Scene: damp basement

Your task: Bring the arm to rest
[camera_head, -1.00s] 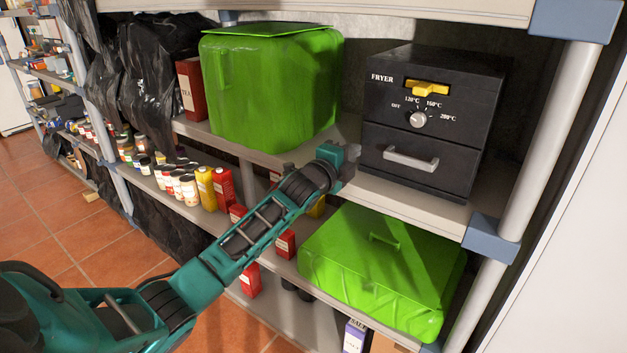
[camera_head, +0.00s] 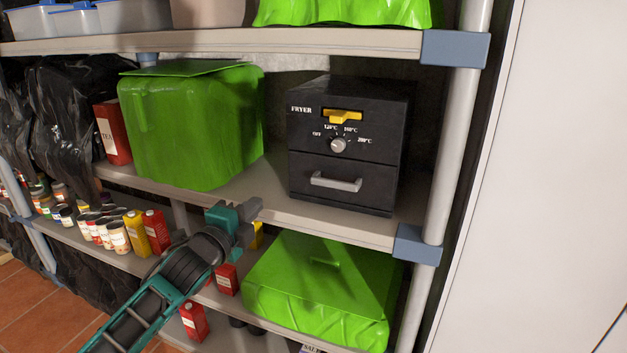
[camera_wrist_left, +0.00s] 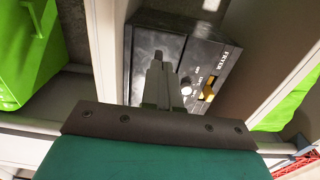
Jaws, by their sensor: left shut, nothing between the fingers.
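My left arm comes in from the lower left in the head view, and its gripper (camera_head: 250,220) is shut and empty. It is in front of the shelf that bears the black fryer, to the left of and below the fryer (camera_head: 342,150). In the left wrist view the closed fingers (camera_wrist_left: 158,75) show in front of the fryer (camera_wrist_left: 190,60). The fryer has a yellow switch, a round dial and a drawer with a grey handle; the drawer looks closed. My right gripper is in neither view.
A large green box (camera_head: 190,125) stands left of the fryer. A lower green container (camera_head: 320,295) sits on the shelf below. Cans and cartons (camera_head: 118,236) line that shelf at left. A grey post (camera_head: 455,150) bounds the rack at right, with a white surface (camera_head: 550,180) beyond.

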